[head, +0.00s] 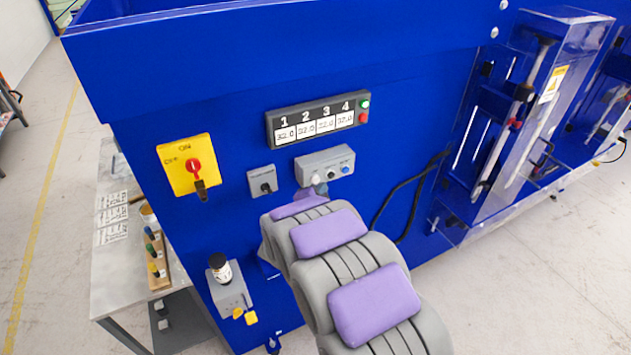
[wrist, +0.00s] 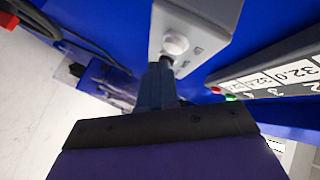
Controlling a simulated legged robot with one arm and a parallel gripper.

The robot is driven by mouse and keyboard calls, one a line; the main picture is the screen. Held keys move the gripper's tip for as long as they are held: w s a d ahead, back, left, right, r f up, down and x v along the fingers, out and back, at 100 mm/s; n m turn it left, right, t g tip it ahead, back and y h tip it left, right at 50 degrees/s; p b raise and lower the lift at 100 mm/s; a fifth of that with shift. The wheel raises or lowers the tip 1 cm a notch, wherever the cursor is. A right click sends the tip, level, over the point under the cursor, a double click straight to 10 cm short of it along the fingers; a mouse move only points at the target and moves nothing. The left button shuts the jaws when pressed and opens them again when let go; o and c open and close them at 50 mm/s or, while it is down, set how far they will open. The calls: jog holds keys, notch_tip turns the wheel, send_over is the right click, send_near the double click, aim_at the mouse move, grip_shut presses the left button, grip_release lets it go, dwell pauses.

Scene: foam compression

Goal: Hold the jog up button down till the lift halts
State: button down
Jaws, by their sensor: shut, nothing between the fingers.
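A grey control box (head: 326,165) with a row of small buttons is on the blue machine panel, below the numbered display. In the wrist view the box (wrist: 203,28) shows a round white button (wrist: 176,44). A dark button (wrist: 167,60) sits beside it, right at my fingertips. My gripper (wrist: 162,66) is shut and empty, pointing at the box; its fingers hide part of the button row. The head view also shows a blue button (head: 345,169) at the right of the row. I cannot read the labels or tell whether my fingertips touch or press a button.
The display (head: 318,119) shows several numbers, with green and red lights at its right end. A yellow rotary switch (head: 188,165) and small grey switch box (head: 262,181) are to the left. A black cable (head: 398,200) and clear guard (head: 510,120) are to the right.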

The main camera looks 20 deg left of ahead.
jog(key=shift+w+a+r+p, duration=0.1)
jog(key=shift+w+a+p, duration=0.2)
jog(key=shift+w+a, duration=0.25)
dwell(3.3)
jog(key=shift+s+d, duration=0.1)
jog(key=shift+s, duration=0.05)
dwell(2.1)
jog(key=shift+s+d+b, duration=0.45)
jog(key=shift+d+b, duration=0.1)
jog(key=shift+b, duration=0.2)
jog(key=shift+s+d+b, duration=1.65)
jog(key=shift+d, duration=0.25)
